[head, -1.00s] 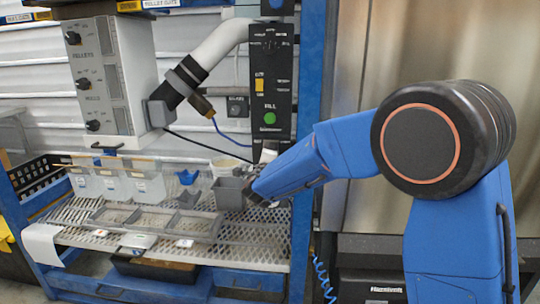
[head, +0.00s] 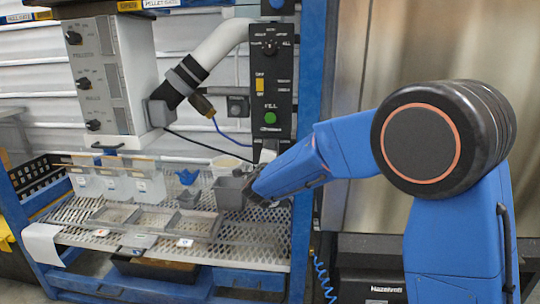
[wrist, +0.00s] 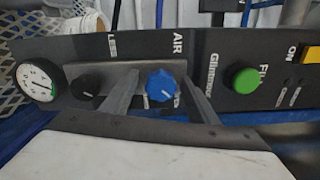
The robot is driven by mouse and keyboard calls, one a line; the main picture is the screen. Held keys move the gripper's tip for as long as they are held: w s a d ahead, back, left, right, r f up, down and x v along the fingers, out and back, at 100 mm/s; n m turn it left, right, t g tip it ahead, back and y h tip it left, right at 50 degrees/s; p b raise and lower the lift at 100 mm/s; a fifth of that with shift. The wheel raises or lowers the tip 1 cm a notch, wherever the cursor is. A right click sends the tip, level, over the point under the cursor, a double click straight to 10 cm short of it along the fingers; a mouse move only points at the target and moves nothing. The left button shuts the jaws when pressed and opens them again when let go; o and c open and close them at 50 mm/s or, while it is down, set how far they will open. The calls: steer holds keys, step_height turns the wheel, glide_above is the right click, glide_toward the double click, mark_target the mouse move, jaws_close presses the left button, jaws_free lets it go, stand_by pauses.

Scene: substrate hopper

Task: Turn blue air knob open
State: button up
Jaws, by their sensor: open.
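The blue air knob (wrist: 162,86) shows in the wrist view on a dark control panel (wrist: 222,118), under the printed word AIR. My gripper (wrist: 159,80) is open, with one finger on each side of the blue knob. A gap shows between the knob and each finger; I cannot tell whether either touches it. In the head view my gripper (head: 258,196) is at the end of the blue arm, low in front of the hopper station, and the blue knob cannot be made out there.
A black knob (wrist: 86,87) and a round gauge (wrist: 40,80) lie left of the blue knob. A green button (wrist: 240,80) and a yellow switch (wrist: 312,54) lie right. In the head view a grey cup (head: 229,193) stands on the perforated shelf (head: 255,235) beside my gripper.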

steer(key=s, duration=1.7)
steer(key=shift+s+a, duration=0.25)
steer(key=shift+a, duration=0.05)
